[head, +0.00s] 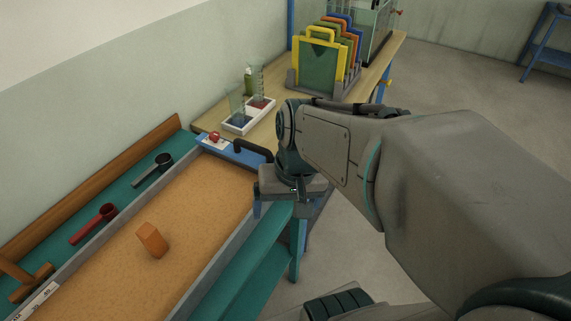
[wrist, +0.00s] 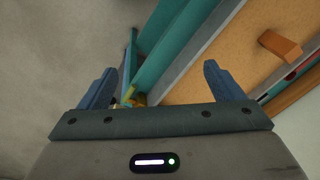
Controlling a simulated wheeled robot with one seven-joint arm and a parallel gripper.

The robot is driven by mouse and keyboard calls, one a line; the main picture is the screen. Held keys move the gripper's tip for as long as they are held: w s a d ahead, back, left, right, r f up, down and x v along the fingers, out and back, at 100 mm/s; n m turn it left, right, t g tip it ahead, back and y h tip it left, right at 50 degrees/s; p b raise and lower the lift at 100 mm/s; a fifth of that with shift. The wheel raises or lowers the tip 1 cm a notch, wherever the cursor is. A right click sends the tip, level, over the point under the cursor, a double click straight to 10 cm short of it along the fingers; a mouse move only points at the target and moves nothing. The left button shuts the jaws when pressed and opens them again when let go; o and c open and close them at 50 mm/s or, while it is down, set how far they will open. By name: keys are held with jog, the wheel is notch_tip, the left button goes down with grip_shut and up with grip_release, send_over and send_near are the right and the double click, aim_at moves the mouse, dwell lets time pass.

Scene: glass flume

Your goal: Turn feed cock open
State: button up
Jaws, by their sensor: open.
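My gripper (head: 288,207) is pointed down beside the right edge of the sand tray, near its far end. In the wrist view its two blue fingers (wrist: 160,82) stand wide apart with nothing held. A small yellow fitting (wrist: 130,93) shows low between the fingers, partly hidden by the gripper body; I cannot tell if it is the feed cock. A red knob (head: 214,137) sits on the blue end panel (head: 233,150) of the tray, left of my gripper. A dark bent pipe (head: 252,147) rises from that panel, with my arm close to its right.
The sand tray (head: 205,198) holds an orange block (head: 152,239). Scoops and a wooden tool lie on the teal ledge at left. A wooden bench behind carries a white tray (head: 240,122), a rack of coloured panels (head: 320,62) and a glass tank. Floor at right is open.

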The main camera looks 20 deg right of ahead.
jog(key=w+d+f+m+y+b, duration=0.3)
jog(key=d+f+m+y, duration=0.15)
jog(key=f+m, duration=0.25)
jog(key=w+d+f+m+y+b, duration=0.2)
jog(key=d+f+m+y+b, duration=0.1)
jog(key=f+m+y, duration=0.3)
jog(key=w+d+f+m+t+b, duration=0.1)
jog(key=d+f+m+t+b, duration=0.1)
jog(key=d+f+m+t, duration=0.45)
jog(key=w+d+f+m+t+b, duration=0.15)
jog(key=d+f+m+t, duration=0.25)
jog(key=d+m+t, duration=0.4)
jog(key=w+a+n+g, duration=0.1)
jog(key=w+a, duration=0.7)
jog(key=w, duration=0.2)
jog(key=shift+r+n+h, duration=0.2)
jog(key=shift+n+h, duration=0.15)
jog(key=shift+g, duration=0.25)
jog(key=c, duration=1)
